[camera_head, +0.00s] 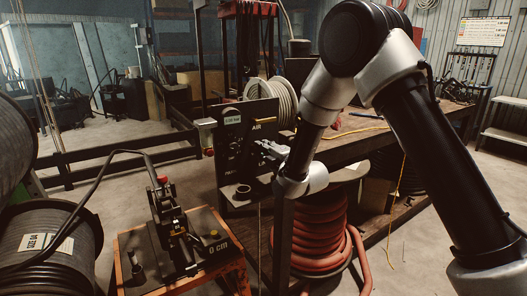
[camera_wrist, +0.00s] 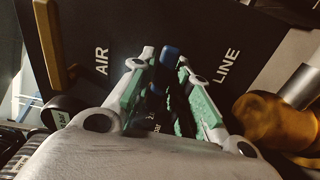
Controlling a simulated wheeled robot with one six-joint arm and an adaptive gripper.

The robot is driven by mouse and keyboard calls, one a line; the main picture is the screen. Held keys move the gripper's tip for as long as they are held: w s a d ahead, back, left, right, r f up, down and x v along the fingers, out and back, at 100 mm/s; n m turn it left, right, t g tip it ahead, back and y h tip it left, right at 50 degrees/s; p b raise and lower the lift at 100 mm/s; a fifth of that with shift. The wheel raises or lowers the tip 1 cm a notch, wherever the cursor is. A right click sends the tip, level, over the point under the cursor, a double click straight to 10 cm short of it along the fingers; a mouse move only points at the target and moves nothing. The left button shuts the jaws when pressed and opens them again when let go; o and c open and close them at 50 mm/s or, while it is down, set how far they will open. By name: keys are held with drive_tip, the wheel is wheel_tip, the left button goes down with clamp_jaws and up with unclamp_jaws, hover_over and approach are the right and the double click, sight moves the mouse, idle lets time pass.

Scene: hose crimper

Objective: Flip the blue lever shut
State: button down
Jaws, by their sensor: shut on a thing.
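The blue lever (camera_wrist: 168,56) shows in the wrist view in front of the black panel (camera_wrist: 200,25) lettered AIR and LINE. My gripper (camera_wrist: 166,64) is shut on the lever, with one green-padded finger on each side of it. The lever's blue end sticks out between the fingertips, and its lower part is partly hidden by the fingers. In the head view my gripper (camera_head: 264,150) is at the right part of the panel's front (camera_head: 235,135), and the lever cannot be made out there.
A yellow handle (camera_wrist: 58,55) and a brass-coloured fitting (camera_wrist: 270,122) flank my gripper in the wrist view. A red hose coil (camera_head: 312,235) lies below the bench. A crimper (camera_head: 170,215) stands on an orange-framed stand at front left, beside a large cable reel (camera_head: 50,245).

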drive_tip(key=shift+n, duration=0.3)
idle(0.4)
drive_tip(key=c, duration=1.4)
unclamp_jaws()
drive_tip(key=shift+c, duration=0.2)
drive_tip(key=shift+s, duration=0.1)
drive_tip(key=v, duration=1.2)
